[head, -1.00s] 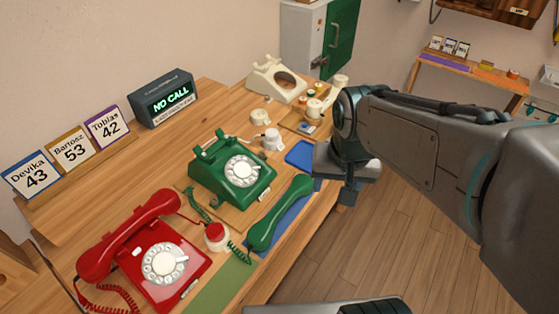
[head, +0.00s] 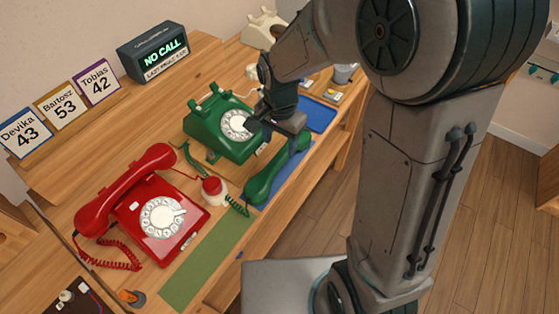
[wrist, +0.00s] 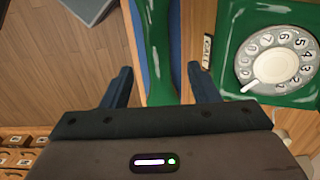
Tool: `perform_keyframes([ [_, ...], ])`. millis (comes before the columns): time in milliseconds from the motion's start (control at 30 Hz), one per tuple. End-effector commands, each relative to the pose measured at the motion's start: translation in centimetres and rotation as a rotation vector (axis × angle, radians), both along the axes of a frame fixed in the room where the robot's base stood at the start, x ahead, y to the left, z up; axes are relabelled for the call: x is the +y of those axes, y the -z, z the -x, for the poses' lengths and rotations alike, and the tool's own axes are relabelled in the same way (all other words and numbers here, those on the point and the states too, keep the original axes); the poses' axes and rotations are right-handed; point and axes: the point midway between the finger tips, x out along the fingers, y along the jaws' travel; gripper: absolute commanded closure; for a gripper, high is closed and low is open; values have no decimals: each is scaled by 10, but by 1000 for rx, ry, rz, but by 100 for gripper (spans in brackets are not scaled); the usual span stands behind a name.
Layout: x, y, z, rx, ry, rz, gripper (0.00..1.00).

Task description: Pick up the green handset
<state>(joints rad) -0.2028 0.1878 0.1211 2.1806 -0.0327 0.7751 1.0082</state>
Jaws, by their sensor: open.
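The green handset (head: 275,172) lies off its cradle on a blue mat (head: 308,162), in front of the green phone (head: 213,129). Its coiled green cord runs toward the phone. My gripper (head: 272,126) is open above the handset's far end, close to the phone's dial. In the wrist view the handset (wrist: 157,45) runs between the two finger lines, and my gripper's fingers (wrist: 160,88) stand apart on either side of it. The right finger is near the green phone's front edge. I cannot tell the height left between fingers and handset.
A red phone (head: 150,215) with its handset on stands at the left, and a red button (head: 212,187) sits between the phones. A green mat (head: 207,260) lies in front.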

Motion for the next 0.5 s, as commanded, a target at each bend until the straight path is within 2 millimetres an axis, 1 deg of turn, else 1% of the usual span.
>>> perform_keyframes([
  [33,0,8,1,4,-1,1,45],
  [267,0,24,1,2,-1,0,45],
  [500,-1,58,4,3,-1,1,45],
])
